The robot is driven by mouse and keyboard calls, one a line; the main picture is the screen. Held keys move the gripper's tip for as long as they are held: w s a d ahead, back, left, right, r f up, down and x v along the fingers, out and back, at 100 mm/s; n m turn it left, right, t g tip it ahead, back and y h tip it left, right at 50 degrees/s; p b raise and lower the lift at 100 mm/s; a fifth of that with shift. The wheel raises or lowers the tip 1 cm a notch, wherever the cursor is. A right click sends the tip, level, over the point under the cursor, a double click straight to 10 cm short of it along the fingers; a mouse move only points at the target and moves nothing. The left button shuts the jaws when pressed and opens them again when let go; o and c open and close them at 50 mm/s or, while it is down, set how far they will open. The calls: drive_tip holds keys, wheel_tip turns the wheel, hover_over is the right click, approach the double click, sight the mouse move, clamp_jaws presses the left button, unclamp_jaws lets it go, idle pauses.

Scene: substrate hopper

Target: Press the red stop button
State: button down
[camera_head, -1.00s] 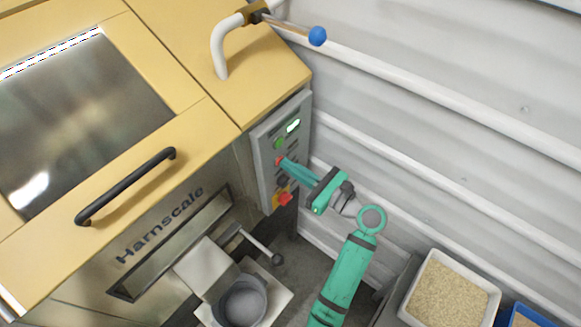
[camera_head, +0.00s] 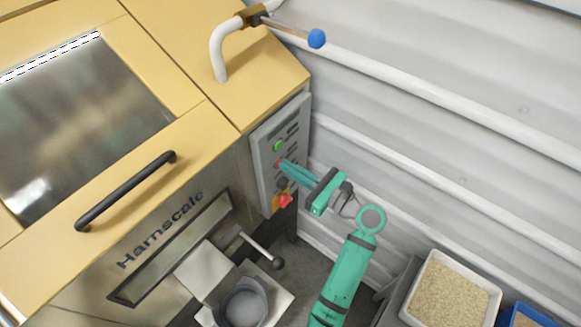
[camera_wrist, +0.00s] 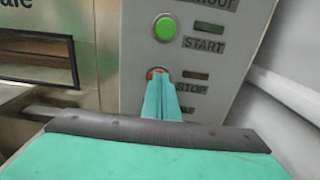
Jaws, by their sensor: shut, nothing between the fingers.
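The red stop button (camera_wrist: 152,72) sits on the grey control panel (camera_head: 263,147), beside the STOP label and below the green START button (camera_wrist: 165,27). My gripper (camera_wrist: 159,77) is shut and empty. Its fingertips are at the stop button and cover most of it; only a red edge shows. The tips appear to touch it, though I cannot tell exactly how far it is pushed in. In the head view, a little red of the button (camera_head: 279,163) shows at the tips of my gripper (camera_head: 284,164).
A red knob on yellow (camera_head: 284,201) sits lower on the panel, under my gripper. The yellow machine (camera_head: 215,130) stands left, with a lever (camera_head: 262,250) below. A ribbed wall (camera_head: 450,160) is close on the right. A grain bin (camera_head: 452,290) stands lower right.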

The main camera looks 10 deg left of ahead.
drive_tip(key=v, duration=1.3)
drive_tip(key=shift+d, duration=0.3)
